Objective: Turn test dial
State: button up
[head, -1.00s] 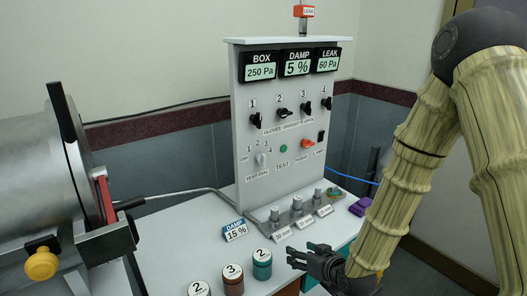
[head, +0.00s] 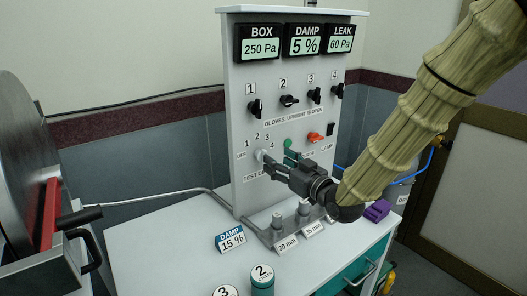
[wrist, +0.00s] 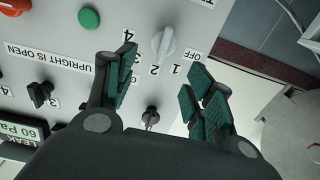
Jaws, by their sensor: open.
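The test dial (head: 261,157) is a pale grey knob low on the left of the upright control panel. It also shows in the wrist view (wrist: 165,42), where its long grip lies roughly in line with the printed 2. Labels 1 to 4 and OFF ring it. My gripper (head: 277,156) is in front of the panel at the dial, and partly hides the TEST label in the head view. In the wrist view my open fingers (wrist: 164,82) stand to either side of the dial's line, with the dial beyond their tips. Contact cannot be told.
A green button (wrist: 89,18) and a red-orange switch (head: 315,137) are to the right of the dial on the panel. Black glove knobs (head: 255,109) are above. Small posts (head: 278,221) and a damp card (head: 231,239) stand on the bench below.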

aim_at(266, 153)
jog(key=p+x, duration=0.1)
jog(key=x, duration=0.7)
jog(key=shift+s, duration=0.1)
jog(key=c, duration=1)
